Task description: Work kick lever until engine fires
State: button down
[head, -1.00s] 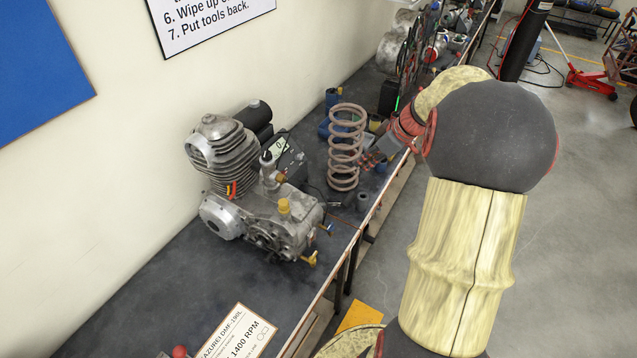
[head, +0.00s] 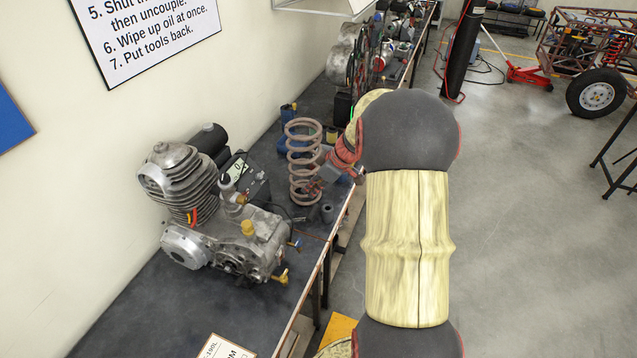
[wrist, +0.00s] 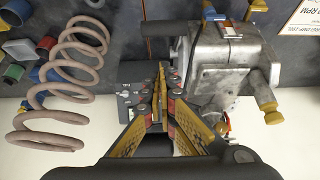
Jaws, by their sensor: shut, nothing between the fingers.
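A grey finned engine (head: 205,215) stands on the dark bench, with a yellow cap (head: 248,228) and brass fittings; its casing (wrist: 225,65) fills the right of the wrist view. My gripper (wrist: 160,75) is shut and empty, between the engine and a coil spring (wrist: 68,65). In the head view the spring (head: 303,165) stands beside my gripper (head: 318,186), whose fingers are partly hidden. I see no contact with the engine.
A box with a dial (head: 243,172) stands behind the engine. Several small blue and grey containers (wrist: 20,50) lie around the spring. A printed card (head: 226,346) lies at the bench's near end.

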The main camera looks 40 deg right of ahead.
aim_at(316, 210)
jog(key=f, duration=0.5)
jog(key=shift+s+d, duration=0.1)
jog(key=shift+s, duration=0.1)
jog(key=shift+f+b, duration=0.1)
jog(key=shift+b, duration=0.2)
jog(key=shift+s+d+f+b, duration=0.15)
jog(key=shift+s+f+b, duration=0.2)
jog(key=shift+b, duration=0.4)
jog(key=shift+s+f+b, duration=0.1)
jog(key=shift+f+b, duration=0.05)
jog(key=shift+b, duration=0.15)
